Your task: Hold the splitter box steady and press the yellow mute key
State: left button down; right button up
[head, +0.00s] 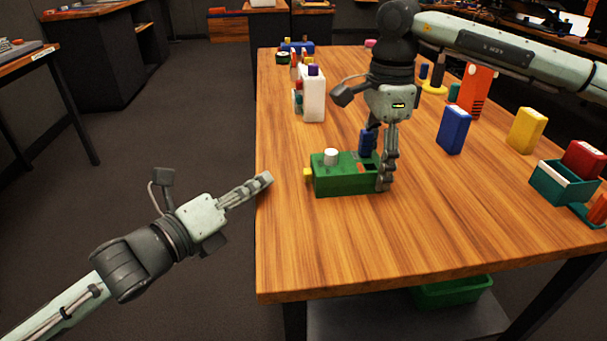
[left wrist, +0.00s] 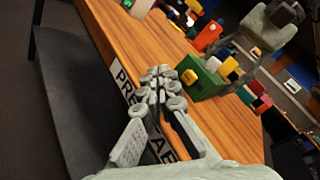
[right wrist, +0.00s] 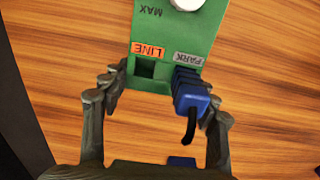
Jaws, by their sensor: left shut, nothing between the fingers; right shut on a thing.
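The green splitter box (head: 335,184) sits on the wooden table near its left edge, with a white knob (head: 330,157) on top. The yellow mute key (head: 308,175) sticks out of its left end; it also shows in the left wrist view (left wrist: 188,77). My right gripper (head: 385,183) is shut on the box's right end. In the right wrist view its fingers flank the end with an empty LINE socket (right wrist: 147,68) and a blue plug (right wrist: 190,93) at PARK. My left gripper (head: 265,180) is shut and empty, left of the yellow key and apart from it.
A white bottle (head: 313,98) and small items stand at the back left. A blue box (head: 453,130), a yellow box (head: 526,130) and a teal bin (head: 560,186) stand to the right. The table front is clear.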

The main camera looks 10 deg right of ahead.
aim_at(304, 176)
dwell(0.4)
pick_arm(q)
jog(key=w+a+r+m+g+h, duration=0.3)
jog(key=w+a+r+m+h, duration=0.15)
jog(key=r+m+h, duration=0.4)
jog(key=s+a+f+m+g+y, duration=0.2)
jog(key=a+f+m+g, duration=0.3)
jog(key=f+m+g, duration=0.3)
jog(key=shift+s+f+m+g, duration=0.2)
jog(key=shift+s+m+g, duration=0.5)
jog(key=shift+m, duration=0.55)
jog(key=shift+d+y, duration=0.1)
jog(key=shift+y, duration=0.15)
jog(key=d, duration=1.4)
